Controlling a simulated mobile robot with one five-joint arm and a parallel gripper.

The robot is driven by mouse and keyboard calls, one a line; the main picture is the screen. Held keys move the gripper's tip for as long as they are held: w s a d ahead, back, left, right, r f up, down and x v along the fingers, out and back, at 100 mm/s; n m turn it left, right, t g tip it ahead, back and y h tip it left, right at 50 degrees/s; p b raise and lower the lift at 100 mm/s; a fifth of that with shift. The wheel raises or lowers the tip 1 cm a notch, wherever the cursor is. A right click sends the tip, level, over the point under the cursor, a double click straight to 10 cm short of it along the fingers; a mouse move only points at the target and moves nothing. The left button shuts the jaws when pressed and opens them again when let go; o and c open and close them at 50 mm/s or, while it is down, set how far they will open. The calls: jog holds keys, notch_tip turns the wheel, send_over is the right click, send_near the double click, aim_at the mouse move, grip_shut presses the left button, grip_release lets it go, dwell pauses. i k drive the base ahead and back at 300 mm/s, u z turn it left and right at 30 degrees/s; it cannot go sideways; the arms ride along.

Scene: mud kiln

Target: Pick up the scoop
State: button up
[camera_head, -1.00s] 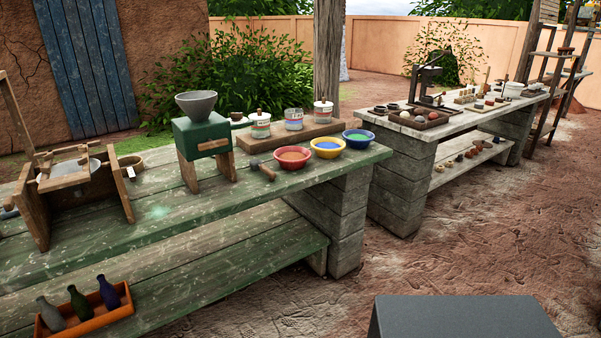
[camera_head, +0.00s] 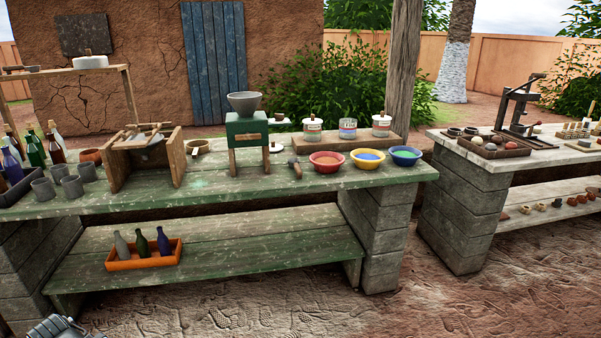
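I cannot make out a scoop for certain. A small tool with a dark head and a wooden handle (camera_head: 295,167) lies on the green bench (camera_head: 225,190), between the green hand mill (camera_head: 247,133) and the red bowl (camera_head: 327,162). It may be the scoop or a mallet; it is too small to tell. A grey metal part of mine (camera_head: 58,328) shows at the bottom left edge, well below and in front of the bench. My gripper's fingertips cannot be made out, and nothing held is visible.
Yellow (camera_head: 367,160) and blue (camera_head: 405,156) bowls stand by the red one, with lidded jars behind. A wooden frame (camera_head: 144,160), grey cups (camera_head: 73,187) and bottles are at the left. An orange tray (camera_head: 144,255) sits on the lower shelf. Dirt ground in front is clear.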

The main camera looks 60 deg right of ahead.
aim_at(296, 168)
jog(key=z, duration=1.2)
jog(key=i, duration=0.75)
